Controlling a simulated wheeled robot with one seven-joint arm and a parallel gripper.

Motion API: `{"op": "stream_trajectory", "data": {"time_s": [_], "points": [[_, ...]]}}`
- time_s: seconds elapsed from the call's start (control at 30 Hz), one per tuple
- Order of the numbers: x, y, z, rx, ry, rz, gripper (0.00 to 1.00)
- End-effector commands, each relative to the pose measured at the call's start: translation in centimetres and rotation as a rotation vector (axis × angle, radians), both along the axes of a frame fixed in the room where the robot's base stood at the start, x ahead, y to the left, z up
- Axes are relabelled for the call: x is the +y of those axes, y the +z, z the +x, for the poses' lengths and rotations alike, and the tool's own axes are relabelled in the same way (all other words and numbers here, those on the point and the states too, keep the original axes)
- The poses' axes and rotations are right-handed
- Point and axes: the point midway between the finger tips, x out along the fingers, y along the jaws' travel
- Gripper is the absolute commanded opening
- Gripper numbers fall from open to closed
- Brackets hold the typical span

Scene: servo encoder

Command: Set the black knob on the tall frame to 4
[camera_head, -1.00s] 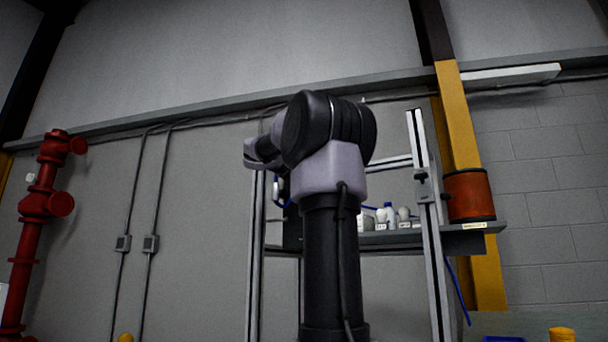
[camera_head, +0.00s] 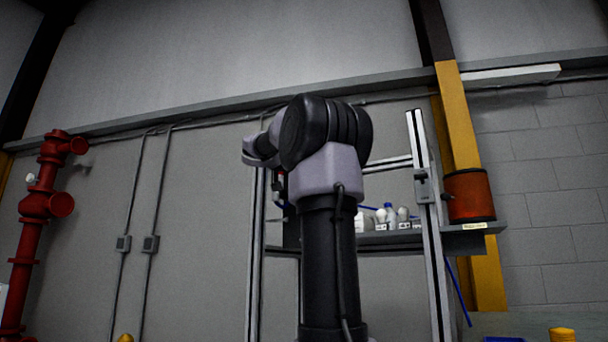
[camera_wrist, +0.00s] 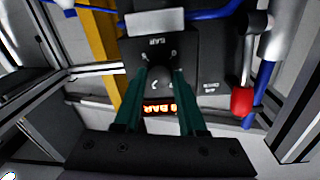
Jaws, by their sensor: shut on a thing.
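In the wrist view, my gripper (camera_wrist: 158,76) has its two dark green fingers closed around the black knob (camera_wrist: 158,83), which sits between the fingertips on a black unit. The fingers cover the knob's sides, and I cannot tell its pointer or setting. A small red-lit display (camera_wrist: 160,108) shows between the fingers. In the head view, the tall frame (camera_head: 432,240) of pale metal posts stands behind my arm, which hides the gripper and knob.
A red-handled part (camera_wrist: 242,100) and blue tubing (camera_wrist: 267,85) are close to the right of the fingers in the wrist view. In the head view, a shelf (camera_head: 450,240) holds several small containers. A red pipe (camera_head: 40,205) stands at the left.

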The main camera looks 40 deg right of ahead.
Motion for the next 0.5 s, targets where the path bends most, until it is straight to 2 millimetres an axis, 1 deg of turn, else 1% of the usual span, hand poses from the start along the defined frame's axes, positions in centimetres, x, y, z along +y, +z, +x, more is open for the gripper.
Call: {"op": "stream_trajectory", "data": {"time_s": [0.03,0.2,0.5], "points": [[-0.05,-0.27,0.04,-0.038,-0.002,0.022,0.00],[-0.05,-0.26,0.03,-0.184,-0.003,0.083,0.00],[-0.06,-0.30,0.02,-0.403,-0.003,0.174,0.00]]}}
